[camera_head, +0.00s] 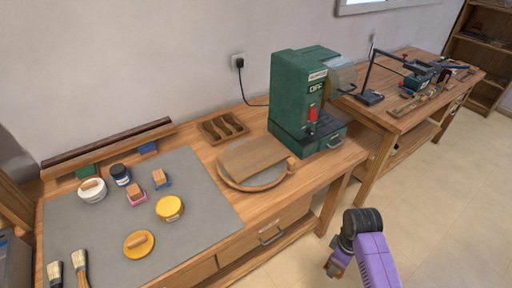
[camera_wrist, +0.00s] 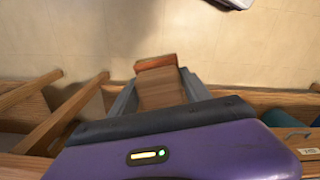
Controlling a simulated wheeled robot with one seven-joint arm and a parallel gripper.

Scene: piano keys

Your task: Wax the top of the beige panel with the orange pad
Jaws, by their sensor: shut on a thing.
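The beige panel (camera_head: 252,156) looks like a flat wooden board lying on a round grey turntable (camera_head: 268,180) with a wooden rim, near the bench's front edge. My gripper (camera_wrist: 158,92) is shut on the wooden handle of the orange pad (camera_wrist: 156,62), whose orange part shows beyond the fingertips in the wrist view. In the head view my gripper (camera_head: 334,268) hangs over the floor in front of the bench, right of and apart from the panel. The pad is hardly distinguishable there.
A green machine (camera_head: 290,95) stands behind and right of the turntable. A wooden holder (camera_head: 222,127) lies behind the panel. Floor space is free at right.

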